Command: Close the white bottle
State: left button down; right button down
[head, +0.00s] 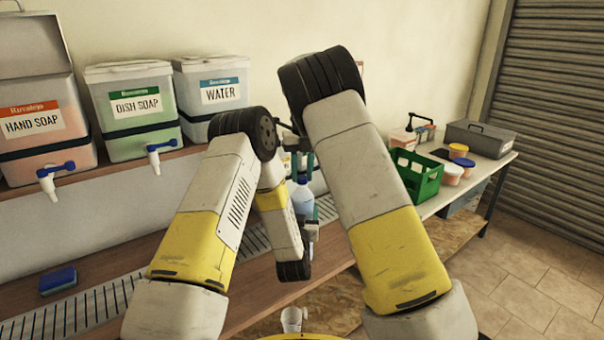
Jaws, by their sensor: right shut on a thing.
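The white bottle (303,197), pale and translucent, stands upright between my two arms, partly covered by my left forearm. My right gripper (302,164) points down at the top of the bottle and is shut, seemingly on its cap. The cap itself is too small and covered to make out. My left gripper (312,232) is low beside the bottle, mostly hidden behind my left wrist. Whether its jaws are open or shut does not show.
Dispensers of hand soap (36,125), dish soap (134,110) and water (218,92) stand on a shelf. A blue sponge (58,281) lies at the left. A green crate (416,177), tubs (452,172) and a grey toolbox (478,139) stand on the right table.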

jog(key=shift+m, duration=0.4)
jog(key=c, duration=1.1)
grip_release()
jog(key=shift+r, duration=2.3)
